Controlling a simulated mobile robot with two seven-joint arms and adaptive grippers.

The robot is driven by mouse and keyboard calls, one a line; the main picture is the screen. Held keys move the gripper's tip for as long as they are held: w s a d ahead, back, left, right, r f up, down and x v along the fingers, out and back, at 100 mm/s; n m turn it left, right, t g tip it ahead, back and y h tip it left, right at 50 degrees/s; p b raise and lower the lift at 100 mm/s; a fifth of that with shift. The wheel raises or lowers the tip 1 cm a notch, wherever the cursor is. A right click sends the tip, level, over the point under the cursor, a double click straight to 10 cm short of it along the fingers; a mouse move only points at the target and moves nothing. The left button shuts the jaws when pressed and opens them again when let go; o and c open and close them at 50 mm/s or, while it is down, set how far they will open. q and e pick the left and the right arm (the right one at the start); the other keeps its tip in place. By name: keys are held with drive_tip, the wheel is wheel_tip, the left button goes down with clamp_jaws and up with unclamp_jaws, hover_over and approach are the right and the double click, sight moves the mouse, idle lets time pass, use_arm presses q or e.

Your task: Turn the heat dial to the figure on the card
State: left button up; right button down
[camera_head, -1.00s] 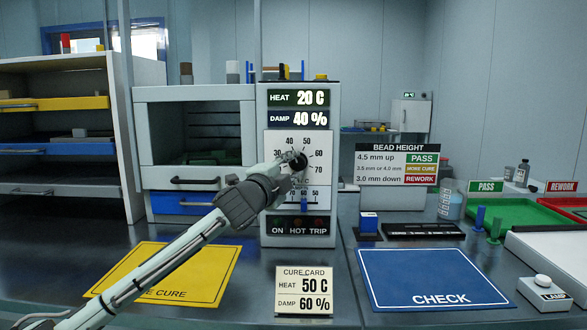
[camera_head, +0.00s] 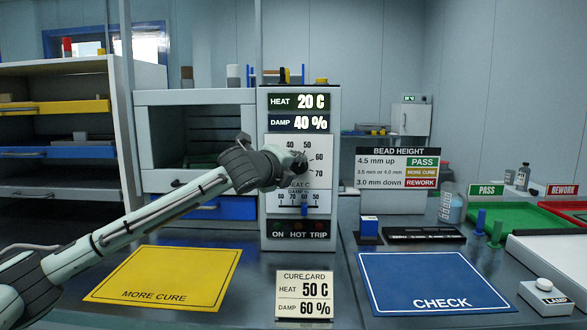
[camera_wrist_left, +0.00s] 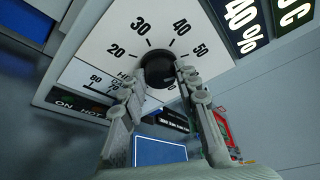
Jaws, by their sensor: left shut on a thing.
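The black heat dial (camera_head: 300,161) is on the white panel of the control unit (camera_head: 331,215). In the left wrist view the heat dial (camera_wrist_left: 156,69) sits between my fingers, with figures around it. My left gripper (camera_head: 294,166) is shut on the dial; its fingers also show in the left wrist view (camera_wrist_left: 160,78). The dial's pointer cannot be made out. The heat display (camera_head: 298,101) reads 20 C and the damp display (camera_head: 298,122) reads 40 %. The cure card (camera_head: 304,295) reads HEAT 50 C and DAMP 60 %. My right gripper is not in view.
A blue damp slider (camera_head: 304,210) sits below the dial, close to my gripper. A yellow MORE CURE mat (camera_head: 165,277) and a blue CHECK mat (camera_head: 430,280) lie bare on the bench. An open-fronted oven (camera_head: 192,96) stands left of the control unit.

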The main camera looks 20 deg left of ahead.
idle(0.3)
use_arm(q)
drive_tip(key=shift+d, duration=0.1)
drive_tip(key=o, duration=1.2)
drive_tip(key=shift+c, duration=0.2)
drive_tip(key=d+v, duration=0.1)
drive_tip(key=v, duration=1.1)
drive_tip(key=shift+a, duration=0.4)
